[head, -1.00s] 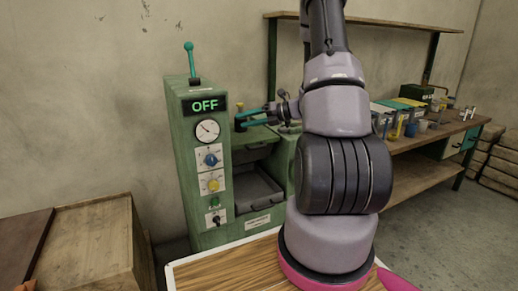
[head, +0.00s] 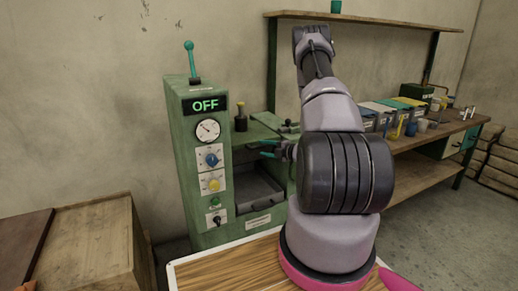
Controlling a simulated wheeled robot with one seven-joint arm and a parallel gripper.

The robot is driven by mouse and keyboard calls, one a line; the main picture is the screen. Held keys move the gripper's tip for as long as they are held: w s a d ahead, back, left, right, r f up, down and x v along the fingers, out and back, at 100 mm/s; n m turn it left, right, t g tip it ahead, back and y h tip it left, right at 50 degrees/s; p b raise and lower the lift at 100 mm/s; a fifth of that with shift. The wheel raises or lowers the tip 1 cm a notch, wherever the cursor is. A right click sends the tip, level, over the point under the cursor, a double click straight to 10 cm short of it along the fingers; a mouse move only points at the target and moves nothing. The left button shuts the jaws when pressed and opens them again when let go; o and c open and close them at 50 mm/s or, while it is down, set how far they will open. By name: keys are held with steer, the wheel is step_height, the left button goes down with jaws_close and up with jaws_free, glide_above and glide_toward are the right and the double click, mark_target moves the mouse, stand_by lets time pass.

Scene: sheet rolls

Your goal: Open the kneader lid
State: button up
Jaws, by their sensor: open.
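The kneader is a green machine (head: 200,158) with a control column on the left and an open bay on the right. The column has a lit OFF display, a gauge and knobs. A flat green top (head: 247,137) lies over the bay; it looks like the lid and appears lowered, though my arm hides its right part. A grey tray (head: 258,188) sits in the bay below. My gripper (head: 264,148), with teal fingers, is open and empty at the front edge of the flat top. I cannot tell whether it touches.
A dark bottle (head: 241,119) with a yellow cap stands behind the flat top. A teal-handled lever (head: 190,60) rises from the column. A wooden bench (head: 415,150) with bins and cups is at right. A wooden crate (head: 95,240) stands at left.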

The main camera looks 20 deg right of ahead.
mark_target(260, 147)
steer(key=shift+x, duration=1.8)
jaws_close()
